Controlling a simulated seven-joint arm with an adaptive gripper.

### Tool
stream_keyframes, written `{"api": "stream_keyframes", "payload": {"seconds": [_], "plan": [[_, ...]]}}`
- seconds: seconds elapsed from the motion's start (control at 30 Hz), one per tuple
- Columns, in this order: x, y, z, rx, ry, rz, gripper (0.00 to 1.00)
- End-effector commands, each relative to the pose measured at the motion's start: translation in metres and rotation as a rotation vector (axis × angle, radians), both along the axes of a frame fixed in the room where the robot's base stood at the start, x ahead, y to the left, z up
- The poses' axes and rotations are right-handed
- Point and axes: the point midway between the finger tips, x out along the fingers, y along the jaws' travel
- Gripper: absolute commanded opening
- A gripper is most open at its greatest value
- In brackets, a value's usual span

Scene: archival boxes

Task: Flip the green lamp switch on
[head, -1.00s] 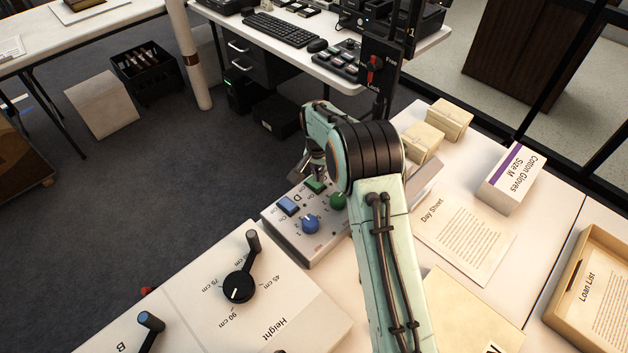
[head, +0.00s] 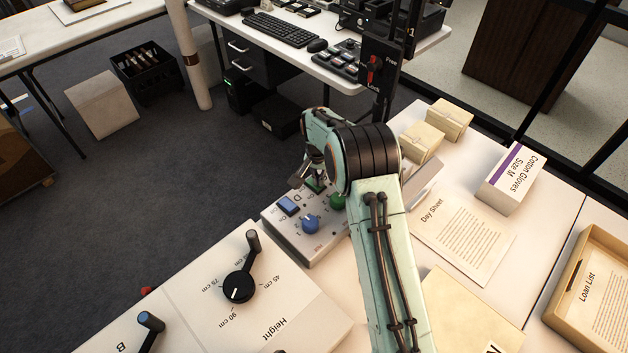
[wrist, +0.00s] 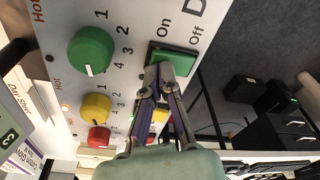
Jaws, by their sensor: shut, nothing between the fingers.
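The green lamp switch (wrist: 174,58) is a rectangular rocker in a dark frame on the sloped grey control box (head: 283,238). In the wrist view, "On" is printed by its left part and "Off" by its right part. My gripper (wrist: 160,78) is shut and empty, with its fingertips overlapping the switch's lower edge. I cannot tell whether they touch it. In the head view, my gripper (head: 298,182) covers part of the green switch (head: 317,187). Which way the rocker is tilted is unclear.
A blue switch (head: 288,205) and blue knob (head: 310,224) are nearer. A black height crank (head: 240,284) stands in front. Small boxes (head: 421,141) lie behind, right of my arm.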

Motion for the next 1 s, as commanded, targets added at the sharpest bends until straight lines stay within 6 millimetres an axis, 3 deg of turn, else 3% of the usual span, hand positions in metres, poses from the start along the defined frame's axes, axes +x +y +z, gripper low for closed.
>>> {"api": "stream_keyframes", "payload": {"seconds": [0.53,1.0], "plan": [[0.000,0.000,-0.004,0.001,-0.001,0.000,0.00],[0.001,0.000,0.037,0.000,-0.003,0.000,0.00]]}}
